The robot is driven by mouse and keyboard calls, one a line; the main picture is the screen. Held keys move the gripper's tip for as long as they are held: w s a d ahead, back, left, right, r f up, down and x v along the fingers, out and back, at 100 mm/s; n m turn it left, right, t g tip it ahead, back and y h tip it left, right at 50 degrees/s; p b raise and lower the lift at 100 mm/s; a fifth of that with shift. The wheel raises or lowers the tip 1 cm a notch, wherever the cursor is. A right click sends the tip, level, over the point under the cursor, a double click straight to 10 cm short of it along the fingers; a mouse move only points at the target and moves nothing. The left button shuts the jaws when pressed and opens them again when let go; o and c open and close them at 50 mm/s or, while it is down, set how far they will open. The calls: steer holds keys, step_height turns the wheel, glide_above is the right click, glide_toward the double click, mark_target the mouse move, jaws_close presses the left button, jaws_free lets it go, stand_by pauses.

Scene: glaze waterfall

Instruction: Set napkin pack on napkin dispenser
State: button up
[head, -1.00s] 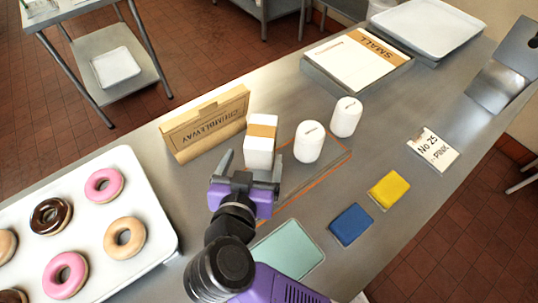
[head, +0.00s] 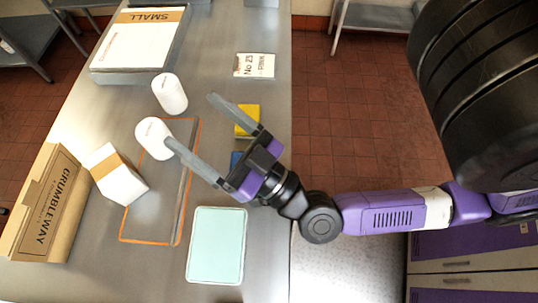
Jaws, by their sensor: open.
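The white block with a tan band (head: 117,174), which looks like the napkin pack, stands on the steel counter between the CRUMBLEWAY box and an orange-outlined area. I cannot tell for sure which thing is the napkin dispenser; a flat grey rectangle with an orange outline (head: 150,218) lies right of the pack. My gripper (head: 192,120) is open and empty, its fingers spread wide and pointing up-left. In the picture its lower finger overlaps the nearer white cylinder; I cannot tell whether they touch. The pack is apart from the gripper, to its left.
The CRUMBLEWAY box (head: 48,208) is at left. A pale green pad (head: 216,245), yellow block (head: 247,114), partly hidden blue block, label card (head: 254,65) and SMALL box (head: 138,40) share the counter.

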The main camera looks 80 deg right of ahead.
steer(key=s+a+f+n+g+y, duration=0.2)
steer(key=s+a+f+n+y, duration=0.1)
steer(key=s+f+n+y, duration=0.1)
steer(key=s+f+y, duration=0.1)
steer(key=s+y, duration=0.1)
steer(key=shift+s+a+f+n+g+y, duration=0.25)
steer(key=shift+s+f+n+g+y, duration=0.05)
steer(key=shift+f+g+y, duration=0.1)
steer(key=shift+o, duration=0.4)
steer(key=s+f+g, duration=0.4)
steer(key=s+f, duration=0.1)
steer(key=s, duration=0.1)
steer(key=shift+a+f, duration=0.25)
steer(key=shift+f, duration=0.15)
